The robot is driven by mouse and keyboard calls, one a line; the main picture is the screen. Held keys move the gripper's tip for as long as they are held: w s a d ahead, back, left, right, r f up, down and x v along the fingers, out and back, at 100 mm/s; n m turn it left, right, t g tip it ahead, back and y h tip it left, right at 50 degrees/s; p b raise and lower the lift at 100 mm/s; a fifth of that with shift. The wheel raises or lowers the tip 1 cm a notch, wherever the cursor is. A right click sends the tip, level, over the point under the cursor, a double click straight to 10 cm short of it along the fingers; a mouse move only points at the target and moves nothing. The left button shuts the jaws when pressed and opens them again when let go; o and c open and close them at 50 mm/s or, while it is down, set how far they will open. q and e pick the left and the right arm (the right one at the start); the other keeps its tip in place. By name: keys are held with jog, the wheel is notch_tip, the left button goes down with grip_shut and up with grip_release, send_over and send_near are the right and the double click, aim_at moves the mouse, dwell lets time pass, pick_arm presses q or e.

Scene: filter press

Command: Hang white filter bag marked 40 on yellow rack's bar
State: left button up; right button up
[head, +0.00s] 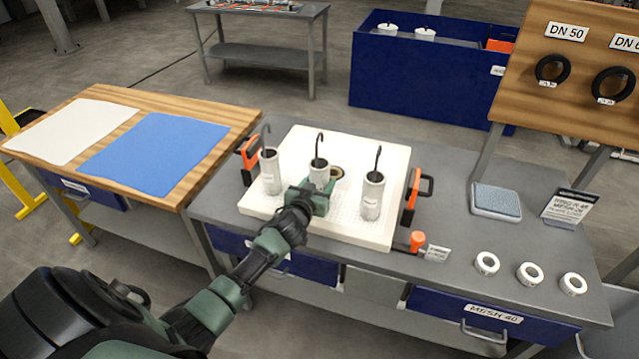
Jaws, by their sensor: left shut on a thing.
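Three white cylindrical filter bags with dark hooks on top stand upright on a white perforated tray (375,238). They are the left bag (270,175), the middle bag (319,174) and the right bag (372,198). Their marks are too small to read. My left gripper (318,192) is at the middle bag, shut on it, and hides its lower part. I cannot tell whether this bag touches the tray. A yellow frame (28,190), perhaps the rack, shows only in part at the left edge; no bar can be made out. My right gripper is out of view.
Orange-black clamps (415,195) flank the tray. Several white rings (487,263) and a grey-blue pad (496,201) lie at right on the grey bench. A wooden table (210,107) with white and blue sheets stands at left. A blue bin (420,85) stands behind.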

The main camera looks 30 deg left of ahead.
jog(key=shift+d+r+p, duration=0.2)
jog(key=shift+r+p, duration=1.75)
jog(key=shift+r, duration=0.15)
